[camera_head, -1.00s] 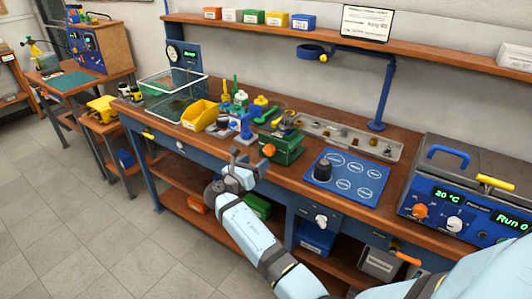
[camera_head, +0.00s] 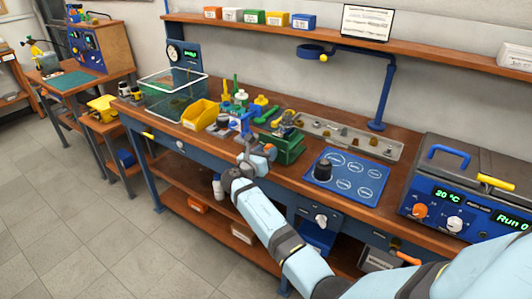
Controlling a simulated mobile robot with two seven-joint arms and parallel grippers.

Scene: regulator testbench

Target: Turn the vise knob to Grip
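The vise (camera_head: 290,150) is a green block with metal parts on top, standing at the front edge of the bench. Its orange knob is on the front face and is mostly covered by my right gripper (camera_head: 266,150). The gripper is close against the vise's front left side, at the knob. I cannot tell whether its fingers touch the knob or are shut on it. Any marking for Grip is too small to read. My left gripper is out of view.
A metal tray (camera_head: 345,139) lies behind. A blue machine (camera_head: 465,195) stands at the far right.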

